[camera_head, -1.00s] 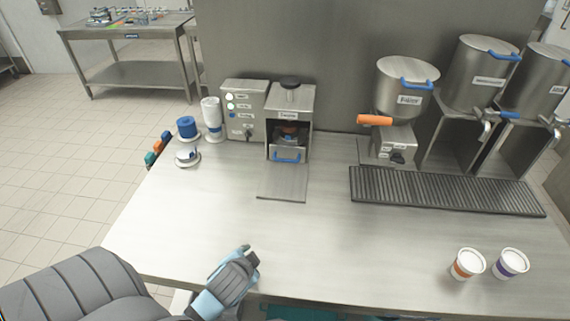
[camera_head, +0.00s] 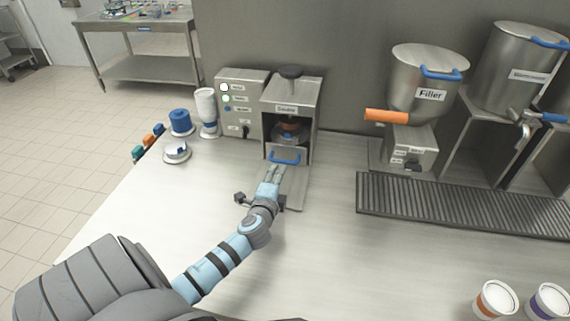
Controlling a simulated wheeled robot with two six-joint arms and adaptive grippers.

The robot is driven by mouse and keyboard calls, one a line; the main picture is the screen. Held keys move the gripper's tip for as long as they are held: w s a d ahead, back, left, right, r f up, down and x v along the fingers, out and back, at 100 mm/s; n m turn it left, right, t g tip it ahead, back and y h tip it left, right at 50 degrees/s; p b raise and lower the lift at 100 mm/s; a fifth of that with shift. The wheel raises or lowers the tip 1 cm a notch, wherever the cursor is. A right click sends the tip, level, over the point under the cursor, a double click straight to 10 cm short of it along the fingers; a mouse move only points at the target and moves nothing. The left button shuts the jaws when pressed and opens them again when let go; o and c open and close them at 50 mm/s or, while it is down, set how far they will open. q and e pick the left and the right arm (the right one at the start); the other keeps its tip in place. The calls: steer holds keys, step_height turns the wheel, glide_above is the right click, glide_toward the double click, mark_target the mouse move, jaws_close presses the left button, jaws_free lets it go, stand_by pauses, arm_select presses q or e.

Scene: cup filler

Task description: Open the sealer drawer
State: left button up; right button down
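The sealer (camera_head: 291,95) is a steel box with a dark knob on top, at the back of the table. Its drawer has a blue handle (camera_head: 285,157) at the foot of the dark opening, and the drawer looks pushed in. My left gripper (camera_head: 275,172) reaches over the plate in front of the sealer, with its fingertips just short of the handle. The fingers look close together, but their gap is too small to judge. I cannot tell whether they touch the handle. My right gripper does not show.
A control box (camera_head: 240,105) with buttons stands left of the sealer. A blue roll (camera_head: 181,122) and a stack of white cups (camera_head: 206,108) are farther left. The filler (camera_head: 425,85) and a drip grate (camera_head: 460,205) are right. Two cups (camera_head: 495,299) stand at the front right.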

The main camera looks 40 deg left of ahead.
mark_target(284, 162)
arm_select(q)
steer(key=x, duration=0.3)
steer(key=b+x, duration=0.1)
steer(key=x, duration=0.2)
steer(key=b+x, duration=0.1)
steer(key=x, duration=0.2)
steer(key=shift+w+f, duration=0.1)
steer(key=shift+f, duration=0.2)
steer(key=shift+w+a+r, duration=0.1)
steer(key=shift+w+a, duration=0.15)
steer(key=shift+w, duration=0.1)
steer(key=shift+c, duration=0.4)
jaws_close()
